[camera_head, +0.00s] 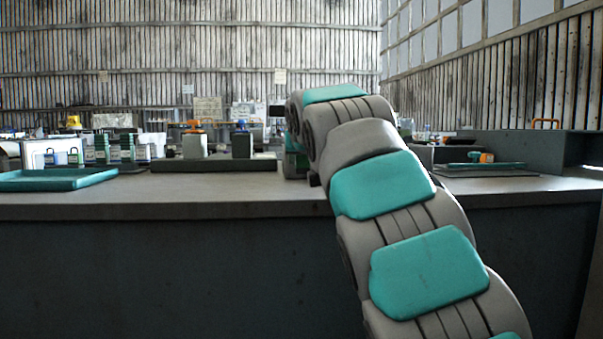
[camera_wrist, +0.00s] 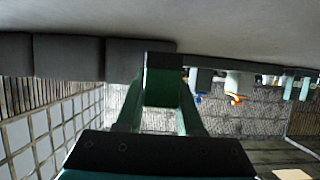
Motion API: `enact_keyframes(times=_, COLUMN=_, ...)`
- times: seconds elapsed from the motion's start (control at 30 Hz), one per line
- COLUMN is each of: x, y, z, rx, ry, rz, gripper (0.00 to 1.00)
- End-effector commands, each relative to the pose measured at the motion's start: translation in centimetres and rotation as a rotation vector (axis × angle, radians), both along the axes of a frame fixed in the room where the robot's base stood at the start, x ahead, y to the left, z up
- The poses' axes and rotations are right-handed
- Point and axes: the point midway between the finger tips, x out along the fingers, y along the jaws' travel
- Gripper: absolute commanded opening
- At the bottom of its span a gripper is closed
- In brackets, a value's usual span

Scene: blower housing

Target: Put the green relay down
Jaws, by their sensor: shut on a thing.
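The green relay (camera_wrist: 163,88) is a dark green block with a darker end, seen in the upside-down wrist view. My gripper (camera_wrist: 162,104) is shut on it, with a green finger on each side. The relay's far end is close to the grey bench top; I cannot tell whether it touches. In the head view my arm hides most of the gripper. A bit of green (camera_head: 296,160) shows at the arm's far end, low over the bench; I cannot tell whether it is relay or finger.
The grey bench (camera_head: 200,193) spans the view. A teal tray (camera_head: 55,181) lies at left. A dark low stand (camera_head: 215,165) holds a pale block with an orange top (camera_head: 195,146) and a dark block with a blue top (camera_head: 242,144). A flat tray (camera_head: 485,170) lies at right.

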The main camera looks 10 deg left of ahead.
Motion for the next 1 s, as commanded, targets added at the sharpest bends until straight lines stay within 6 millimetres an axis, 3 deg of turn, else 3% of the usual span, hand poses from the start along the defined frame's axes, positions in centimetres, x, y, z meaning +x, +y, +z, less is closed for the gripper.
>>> enact_keyframes(times=0.4, x=-0.1, y=0.0, z=-3.3, rx=0.001, ry=-0.001, rz=-0.001, gripper=0.00)
enact_keyframes(times=0.8, x=-0.1, y=0.0, z=-3.7, rx=0.000, ry=0.000, rz=-0.001, gripper=0.00)
enact_keyframes(times=0.83, x=-0.1, y=-0.1, z=-3.7, rx=0.000, ry=0.000, rz=-0.001, gripper=0.39)
enact_keyframes(times=1.0, x=0.0, y=0.0, z=-3.6, rx=0.000, ry=-0.001, rz=-0.001, gripper=0.58)
